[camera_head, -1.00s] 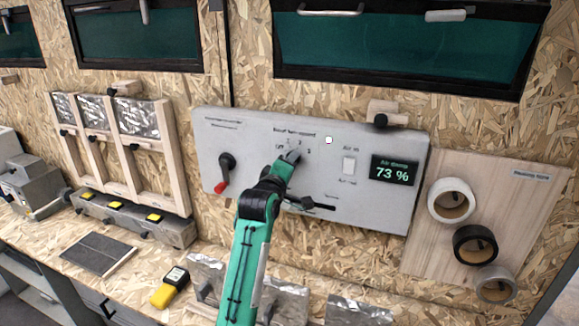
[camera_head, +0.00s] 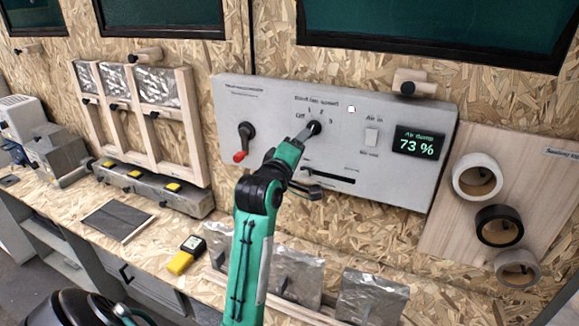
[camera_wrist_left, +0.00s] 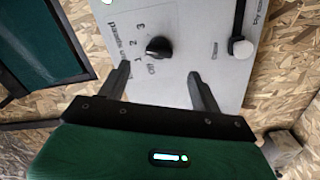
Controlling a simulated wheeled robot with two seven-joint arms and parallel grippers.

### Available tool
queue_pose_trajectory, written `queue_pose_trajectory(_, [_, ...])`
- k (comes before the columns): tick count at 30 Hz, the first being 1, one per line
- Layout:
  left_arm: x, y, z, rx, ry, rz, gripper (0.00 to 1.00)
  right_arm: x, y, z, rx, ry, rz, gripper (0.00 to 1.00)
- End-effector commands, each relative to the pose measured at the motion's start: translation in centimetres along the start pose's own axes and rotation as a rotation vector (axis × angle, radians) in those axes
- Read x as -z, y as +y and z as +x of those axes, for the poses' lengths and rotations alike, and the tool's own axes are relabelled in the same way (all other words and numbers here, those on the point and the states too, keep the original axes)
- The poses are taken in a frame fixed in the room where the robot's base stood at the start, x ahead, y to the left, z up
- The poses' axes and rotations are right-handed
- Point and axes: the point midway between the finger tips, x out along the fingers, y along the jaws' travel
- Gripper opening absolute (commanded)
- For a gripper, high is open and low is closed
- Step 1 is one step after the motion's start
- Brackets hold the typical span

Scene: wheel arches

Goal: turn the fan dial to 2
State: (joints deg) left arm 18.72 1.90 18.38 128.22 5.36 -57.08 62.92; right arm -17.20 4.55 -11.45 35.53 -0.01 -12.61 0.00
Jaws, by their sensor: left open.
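The fan dial (camera_head: 314,128) is a small black round knob on the grey control panel (camera_head: 228,118), under the fan speed lettering with Off, 1, 2 and 3 around it. In the left wrist view the dial (camera_wrist_left: 158,47) lies just beyond and between my fingertips, and I see no contact. Its pointer direction is too small to tell. My left gripper (camera_head: 304,134) reaches up to the dial from the lower left; in the wrist view its two fingers (camera_wrist_left: 158,73) stand apart with nothing between them. My right gripper is not in view.
A red-tipped lever (camera_head: 245,140) is left of the dial. A slider slot (camera_head: 330,176) lies below it, and a switch (camera_head: 371,137) and 73 % display (camera_head: 418,142) lie right. Tape rolls (camera_head: 477,176) hang at the right. A yellow tool (camera_head: 185,256) lies on the bench.

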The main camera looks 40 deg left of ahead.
Motion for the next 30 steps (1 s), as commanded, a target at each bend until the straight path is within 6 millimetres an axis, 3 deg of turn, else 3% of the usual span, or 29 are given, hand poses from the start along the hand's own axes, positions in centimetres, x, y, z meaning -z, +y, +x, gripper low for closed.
queue_pose_trajectory(3, [-0.1,-0.3,-2.4,-0.001,0.0,-0.001,0.65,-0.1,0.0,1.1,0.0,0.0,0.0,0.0])
queue_pose_trajectory(10, [-0.1,-0.1,-5.1,0.0,0.0,-0.001,0.65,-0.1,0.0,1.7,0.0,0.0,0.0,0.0])
queue_pose_trajectory(30, [-0.1,-0.1,-5.7,0.002,-0.002,0.001,0.65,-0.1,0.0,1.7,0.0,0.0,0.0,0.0])
